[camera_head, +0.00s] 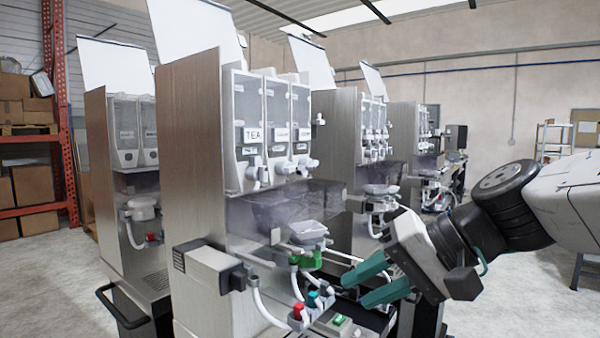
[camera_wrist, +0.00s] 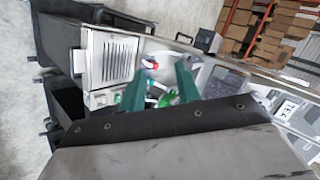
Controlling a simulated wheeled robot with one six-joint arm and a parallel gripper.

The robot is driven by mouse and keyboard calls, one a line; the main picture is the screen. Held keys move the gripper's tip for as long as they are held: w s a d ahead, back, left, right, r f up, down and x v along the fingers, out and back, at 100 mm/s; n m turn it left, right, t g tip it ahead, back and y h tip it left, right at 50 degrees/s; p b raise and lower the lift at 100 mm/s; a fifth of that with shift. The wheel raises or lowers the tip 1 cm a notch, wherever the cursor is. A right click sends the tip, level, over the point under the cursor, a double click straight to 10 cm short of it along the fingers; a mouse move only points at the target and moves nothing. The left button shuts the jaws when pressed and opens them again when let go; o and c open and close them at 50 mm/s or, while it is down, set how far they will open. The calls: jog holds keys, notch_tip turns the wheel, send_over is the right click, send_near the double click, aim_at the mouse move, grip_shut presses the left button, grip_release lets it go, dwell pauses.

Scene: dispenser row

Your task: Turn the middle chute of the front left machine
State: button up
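The nearest machine (camera_head: 195,150), at left centre in the head view, is a tall steel cabinet with three clear canisters side by side. The left one carries a TEA label (camera_head: 257,134); the label also shows in the wrist view (camera_wrist: 288,107). White chutes stick out below the canisters; the middle chute (camera_head: 285,167) sits between the other two. My gripper (camera_head: 354,289) has green fingers, spread apart with nothing between them. It is below and to the right of the chutes, beside the machine's lower front, not touching them. In the wrist view my gripper (camera_wrist: 160,68) points towards hoses and coloured fittings.
A white mixing bowl (camera_head: 308,231) with a green fitting (camera_head: 306,260) sits under the canisters. White hoses and red and teal caps (camera_head: 313,299) are near my fingers. A side box (camera_head: 207,268) juts out left. Another machine (camera_head: 128,190) stands left; more stand behind right.

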jog(key=w+a+r+m+t+y, duration=0.2)
jog(key=w+a+r+t+y, duration=0.1)
jog(key=w+r, duration=0.45)
jog(key=m+t+y, duration=0.2)
jog(key=m+t, duration=0.2)
send_near(294, 169)
jog(key=a, duration=0.1)
jog(key=x, duration=0.7)
jog(key=shift+w, duration=0.35)
grip_shut()
